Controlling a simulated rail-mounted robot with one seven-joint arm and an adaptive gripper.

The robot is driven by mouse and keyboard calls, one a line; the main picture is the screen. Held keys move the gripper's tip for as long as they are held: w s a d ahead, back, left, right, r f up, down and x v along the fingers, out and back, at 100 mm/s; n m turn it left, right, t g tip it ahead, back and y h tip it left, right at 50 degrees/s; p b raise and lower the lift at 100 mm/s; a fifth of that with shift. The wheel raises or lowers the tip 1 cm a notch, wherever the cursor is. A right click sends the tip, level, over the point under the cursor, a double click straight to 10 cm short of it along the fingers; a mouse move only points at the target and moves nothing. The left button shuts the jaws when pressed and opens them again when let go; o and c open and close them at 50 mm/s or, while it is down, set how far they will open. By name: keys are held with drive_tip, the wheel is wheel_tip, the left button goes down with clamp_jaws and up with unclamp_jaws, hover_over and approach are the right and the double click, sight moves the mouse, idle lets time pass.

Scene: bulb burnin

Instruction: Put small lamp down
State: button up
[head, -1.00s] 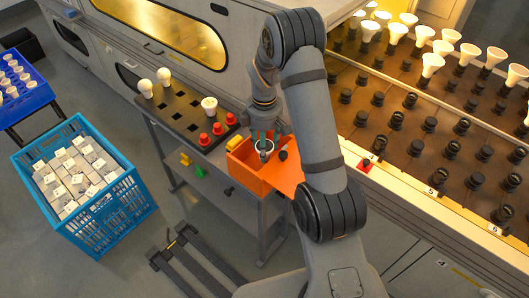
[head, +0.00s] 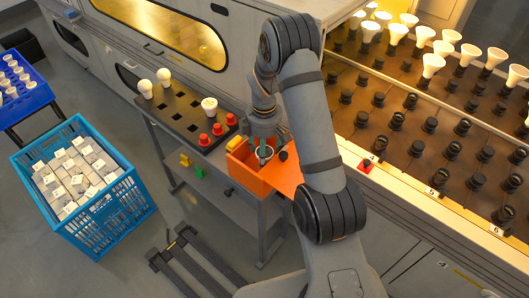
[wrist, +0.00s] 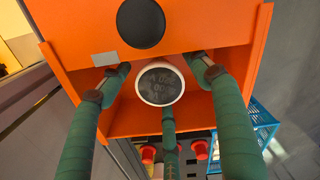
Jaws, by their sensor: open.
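The small lamp (wrist: 160,83) shows a round grey printed face with a white rim in the wrist view. It is at the orange bin (wrist: 70,40), and its white ring also shows in the head view (head: 257,151). My gripper (wrist: 163,80) has three green fingers spread around the lamp, with visible gaps at the two side fingers. The third finger's tip is close below the rim, and I cannot tell whether it touches. In the head view my gripper (head: 268,148) is over the orange bin (head: 247,174). The lamp's lower body is hidden.
A dark tray (head: 182,112) with white bulbs and red caps stands beside the bin. A blue crate (head: 105,212) of boxes is at the left. The socket rack (head: 430,125), with several white lamps, is at the right. A black disc (wrist: 141,22) is on the bin's orange panel.

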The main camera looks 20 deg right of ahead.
wheel_tip(320, 180, up, 12)
drive_tip(key=p, duration=0.1)
drive_tip(key=shift+r+p, duration=0.25)
drive_tip(key=shift+p, duration=0.05)
idle(1.3)
drive_tip(key=shift+c, duration=0.3)
